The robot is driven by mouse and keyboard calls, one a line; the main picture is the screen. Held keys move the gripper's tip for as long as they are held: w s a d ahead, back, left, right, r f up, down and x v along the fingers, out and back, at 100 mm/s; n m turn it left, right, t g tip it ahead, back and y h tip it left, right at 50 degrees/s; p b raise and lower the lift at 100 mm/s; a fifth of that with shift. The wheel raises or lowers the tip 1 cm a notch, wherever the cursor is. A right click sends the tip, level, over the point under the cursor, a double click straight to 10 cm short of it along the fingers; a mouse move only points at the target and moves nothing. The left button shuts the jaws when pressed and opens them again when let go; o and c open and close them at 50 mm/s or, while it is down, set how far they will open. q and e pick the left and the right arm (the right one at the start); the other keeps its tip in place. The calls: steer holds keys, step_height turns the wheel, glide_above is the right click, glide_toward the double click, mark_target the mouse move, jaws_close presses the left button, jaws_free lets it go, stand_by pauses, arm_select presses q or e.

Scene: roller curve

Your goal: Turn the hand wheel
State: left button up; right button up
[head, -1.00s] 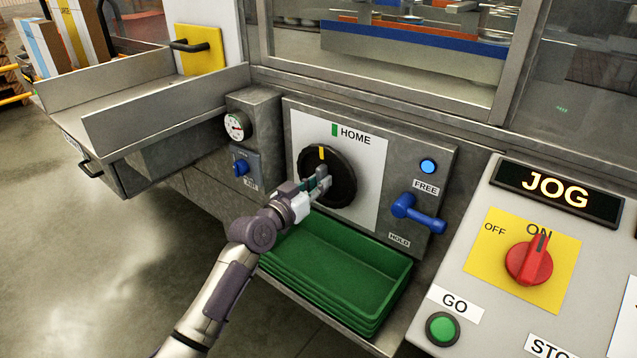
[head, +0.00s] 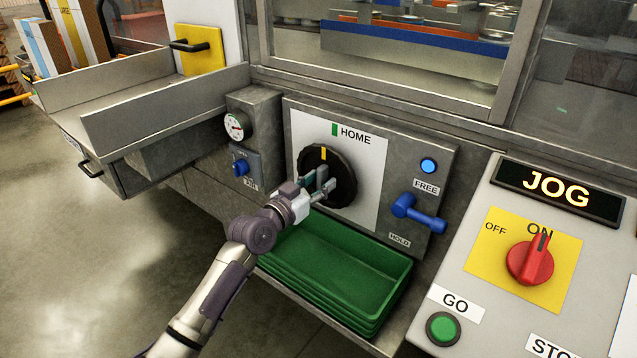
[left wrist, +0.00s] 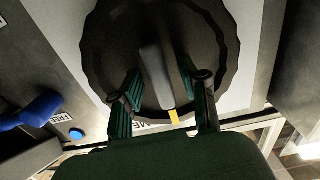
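The black hand wheel (head: 337,167) sits on a white plate in the machine's front panel. Its yellow mark (head: 323,153) is near the top, a little left of the green HOME mark (head: 334,129). My left gripper (head: 319,183) is at the wheel's face, open. In the left wrist view, the fingers (left wrist: 163,103) stand on either side of the wheel's raised grip bar (left wrist: 155,70), with gaps to it. The wheel's lower left is partly hidden by the gripper. My right gripper is not in view.
A blue lever (head: 418,214) sits right of the wheel between FREE and HOLD labels, below a lit blue lamp (head: 428,166). A green tray (head: 375,262) lies below. A gauge (head: 236,127) and blue knob are left. The JOG panel (head: 590,270) stands at right.

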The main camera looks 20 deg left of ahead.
arm_select(q)
steer(key=v, duration=1.2)
